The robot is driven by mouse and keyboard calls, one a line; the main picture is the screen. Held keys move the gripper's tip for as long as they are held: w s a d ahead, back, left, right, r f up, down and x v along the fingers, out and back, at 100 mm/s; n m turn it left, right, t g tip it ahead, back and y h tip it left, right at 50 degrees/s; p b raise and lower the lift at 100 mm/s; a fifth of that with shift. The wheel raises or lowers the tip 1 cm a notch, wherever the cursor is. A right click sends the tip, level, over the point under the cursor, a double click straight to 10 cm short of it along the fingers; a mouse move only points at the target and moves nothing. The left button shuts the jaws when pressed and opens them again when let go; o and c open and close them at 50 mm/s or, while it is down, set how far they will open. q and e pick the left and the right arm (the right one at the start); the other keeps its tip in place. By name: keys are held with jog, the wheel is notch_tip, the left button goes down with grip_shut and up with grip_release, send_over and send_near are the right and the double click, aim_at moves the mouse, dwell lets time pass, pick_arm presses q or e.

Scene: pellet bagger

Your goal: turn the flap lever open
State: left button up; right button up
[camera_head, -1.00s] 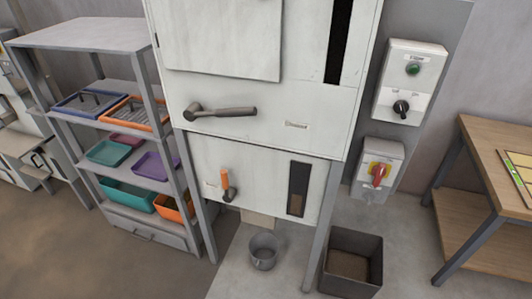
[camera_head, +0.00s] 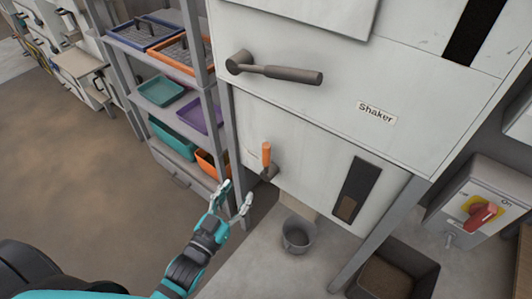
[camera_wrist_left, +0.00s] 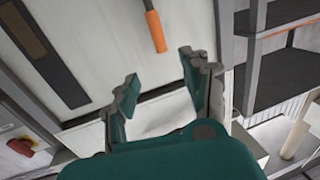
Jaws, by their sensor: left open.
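The flap lever, with an orange handle (camera_head: 266,154) pointing up from a dark pivot, is on the lower white panel of the machine (camera_head: 310,150). The orange handle also shows at the top of the left wrist view (camera_wrist_left: 157,32), just beyond the fingertips. My left gripper (camera_head: 234,194) is open and empty, below and left of the lever in the head view, apart from it. In the left wrist view its two fingers (camera_wrist_left: 158,66) are spread, with the white panel behind them. My right gripper is not in view.
A large grey Shaker handle (camera_head: 290,74) is above the lever. A shelf rack with coloured trays (camera_head: 162,92) stands close on the left. A grey bucket (camera_head: 297,236) and a dark bin (camera_head: 400,270) are on the floor below. A red rotary switch (camera_head: 482,215) is at right.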

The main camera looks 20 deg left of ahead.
pick_arm(q)
send_near(264, 153)
jog(key=w, duration=0.3)
jog(key=w+d+p, duration=0.1)
jog(key=w, duration=0.6)
jog(key=shift+d, duration=0.35)
jog(key=shift+w+d, duration=0.1)
jog(key=shift+w, duration=0.55)
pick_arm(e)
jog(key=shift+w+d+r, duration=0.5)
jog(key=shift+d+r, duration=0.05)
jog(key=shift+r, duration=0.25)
pick_arm(q)
jog(key=c, duration=0.3)
grip_shut()
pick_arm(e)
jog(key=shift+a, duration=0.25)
pick_arm(q)
jog(key=shift+f, duration=0.25)
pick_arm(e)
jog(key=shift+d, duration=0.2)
